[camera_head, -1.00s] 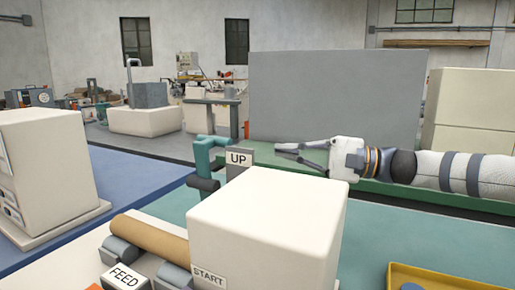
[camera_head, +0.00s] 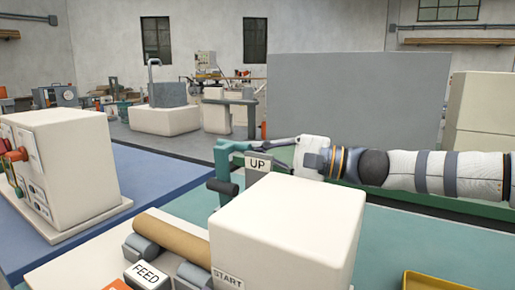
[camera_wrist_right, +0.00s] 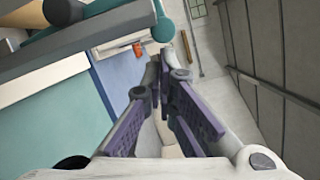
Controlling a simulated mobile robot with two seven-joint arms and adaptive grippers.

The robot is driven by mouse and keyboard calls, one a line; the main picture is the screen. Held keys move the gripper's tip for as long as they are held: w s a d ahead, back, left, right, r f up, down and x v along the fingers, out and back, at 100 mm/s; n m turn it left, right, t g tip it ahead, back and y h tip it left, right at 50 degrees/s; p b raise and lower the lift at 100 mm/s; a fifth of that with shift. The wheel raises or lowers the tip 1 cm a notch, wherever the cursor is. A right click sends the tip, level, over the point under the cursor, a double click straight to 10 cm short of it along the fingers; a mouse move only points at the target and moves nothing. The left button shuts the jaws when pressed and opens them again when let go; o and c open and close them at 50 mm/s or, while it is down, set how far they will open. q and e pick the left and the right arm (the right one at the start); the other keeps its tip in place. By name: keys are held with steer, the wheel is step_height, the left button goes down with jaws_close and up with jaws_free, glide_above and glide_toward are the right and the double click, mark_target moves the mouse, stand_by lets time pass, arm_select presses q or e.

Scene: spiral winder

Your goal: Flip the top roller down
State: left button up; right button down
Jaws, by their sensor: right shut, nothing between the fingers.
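The winder's teal swing arm (camera_head: 222,160) stands raised behind the white housing, with a dark roller end (camera_head: 222,187) low on it. A grey tag marked UP (camera_head: 258,163) is beside it. My right gripper (camera_head: 238,146) is shut and empty, reaching in from the right behind the tag, its tips at the top of the teal arm. Whether they touch cannot be told. In the right wrist view the shut fingers (camera_wrist_right: 158,78) point toward a rounded teal end (camera_wrist_right: 163,28); a dark roller part (camera_wrist_right: 62,10) shows at upper left. My left gripper is not in view.
The white housing (camera_head: 290,225) with a START label stands in front. A brown roll (camera_head: 172,236) lies on grey rollers behind the FEED button (camera_head: 146,275). A control box (camera_head: 70,165) stands left. A large grey panel (camera_head: 355,95) is behind.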

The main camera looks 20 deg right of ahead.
mark_target(245, 147)
steer(key=s+n, duration=0.1)
steer(key=a+r+n, duration=0.1)
steer(key=s+a+n, duration=0.1)
steer(key=shift+s+a+r+g+h+p, duration=0.25)
steer(key=shift+s+g+h+p, duration=0.05)
steer(key=shift+g+p, duration=0.1)
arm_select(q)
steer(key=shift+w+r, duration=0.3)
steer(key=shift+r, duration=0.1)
arm_select(e)
steer(key=shift+f, duration=0.1)
steer(key=v, duration=1.2)
steer(key=shift+d+f, duration=0.1)
